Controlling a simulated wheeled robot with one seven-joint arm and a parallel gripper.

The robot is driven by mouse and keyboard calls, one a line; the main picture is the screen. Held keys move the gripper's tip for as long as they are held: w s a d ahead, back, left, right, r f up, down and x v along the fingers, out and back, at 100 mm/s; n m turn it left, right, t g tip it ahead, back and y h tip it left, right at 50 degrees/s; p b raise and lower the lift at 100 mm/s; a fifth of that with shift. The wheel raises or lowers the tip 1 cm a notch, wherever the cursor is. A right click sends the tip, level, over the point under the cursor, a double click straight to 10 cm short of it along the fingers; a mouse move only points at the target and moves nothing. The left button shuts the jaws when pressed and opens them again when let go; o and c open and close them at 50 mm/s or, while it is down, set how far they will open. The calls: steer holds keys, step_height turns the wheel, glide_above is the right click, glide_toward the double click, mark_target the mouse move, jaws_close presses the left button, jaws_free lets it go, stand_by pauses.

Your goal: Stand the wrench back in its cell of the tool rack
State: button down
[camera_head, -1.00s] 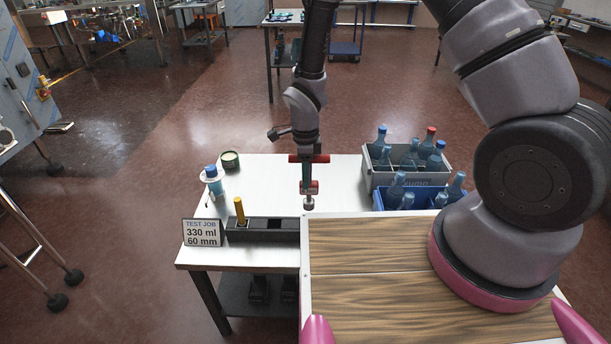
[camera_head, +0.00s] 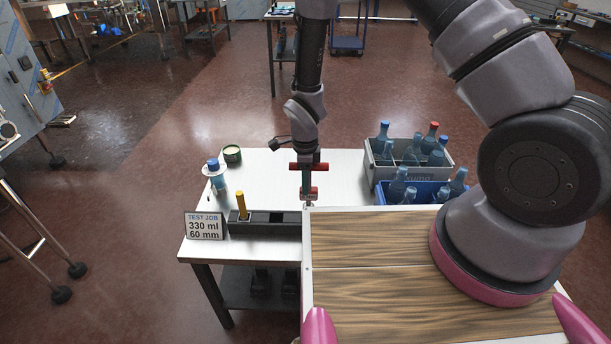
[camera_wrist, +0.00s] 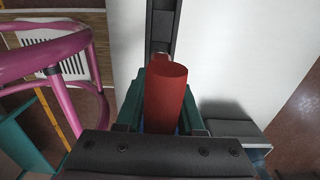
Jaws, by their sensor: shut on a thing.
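The wrench shows as a red handle (camera_wrist: 167,98) between the teal fingers in the wrist view. In the head view a red part of it (camera_head: 309,192) hangs roughly upright below my gripper (camera_head: 307,186), which is shut on it. The wrench's lower end is hidden or too small to make out by the wooden board's edge. The black tool rack (camera_head: 262,229) lies along the white table's front, with a yellow-handled tool (camera_head: 241,205) in a left cell. My gripper is at the rack's right end; I cannot tell whether the wrench is inside a cell.
A sign (camera_head: 204,226) stands left of the rack. A blue-capped bottle (camera_head: 216,177) and a green tin (camera_head: 232,153) are behind it. Grey (camera_head: 380,174) and blue (camera_head: 383,195) crates of bottles stand right. The wooden board (camera_head: 370,240) hides the rack's right end. The table's middle is clear.

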mark_target(305, 199)
steer(key=shift+f, duration=3.6)
stand_by(0.9)
steer(key=shift+c, duration=2.2)
jaws_free()
step_height(305, 199, up, 11)
steer(key=shift+f, duration=0.1)
